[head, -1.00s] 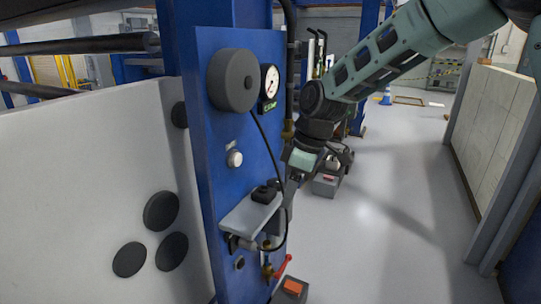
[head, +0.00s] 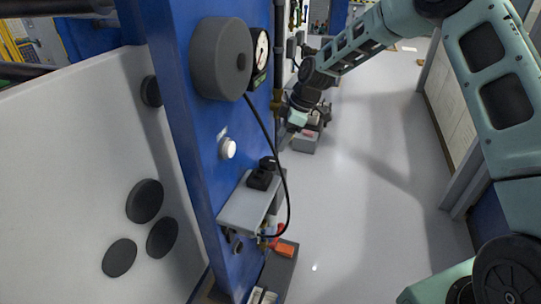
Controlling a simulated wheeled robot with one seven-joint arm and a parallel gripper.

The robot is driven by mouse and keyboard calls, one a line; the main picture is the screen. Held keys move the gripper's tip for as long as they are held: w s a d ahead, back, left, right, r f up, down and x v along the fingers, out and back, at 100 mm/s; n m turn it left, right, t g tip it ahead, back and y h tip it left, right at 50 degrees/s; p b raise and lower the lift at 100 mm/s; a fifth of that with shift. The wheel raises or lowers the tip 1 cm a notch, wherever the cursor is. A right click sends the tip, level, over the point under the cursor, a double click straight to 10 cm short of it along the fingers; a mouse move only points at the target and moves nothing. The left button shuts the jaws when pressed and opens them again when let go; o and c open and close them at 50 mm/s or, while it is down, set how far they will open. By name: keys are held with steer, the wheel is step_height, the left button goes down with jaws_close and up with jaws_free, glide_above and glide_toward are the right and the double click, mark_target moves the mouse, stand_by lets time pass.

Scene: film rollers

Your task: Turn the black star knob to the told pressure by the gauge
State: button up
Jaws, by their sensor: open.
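The round pressure gauge (head: 260,50) has a white face and a black rim, on the blue panel (head: 200,120) at upper centre. I see it at a steep angle and cannot read its needle. A big dark grey round drum (head: 221,60) stands out from the panel just left of it. I cannot make out a star-shaped knob for sure. My gripper (head: 291,124) is small in the picture, right of the panel edge and below the gauge, apart from the drum. Its fingers are hard to see; it is open, with nothing visible in it.
A white round button (head: 227,148) sits on the panel. Below it a grey shelf (head: 240,212) juts out with a black device (head: 262,175) on it and a hanging black cable. The floor (head: 360,200) at right is open.

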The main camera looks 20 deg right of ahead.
mark_target(270, 160)
steer(key=p+x, duration=0.2)
steer(key=x, duration=0.7)
steer(key=shift+a+f+p, duration=0.1)
steer(key=shift+f+p, duration=0.25)
steer(key=shift+f, duration=0.05)
steer(key=c, duration=0.7)
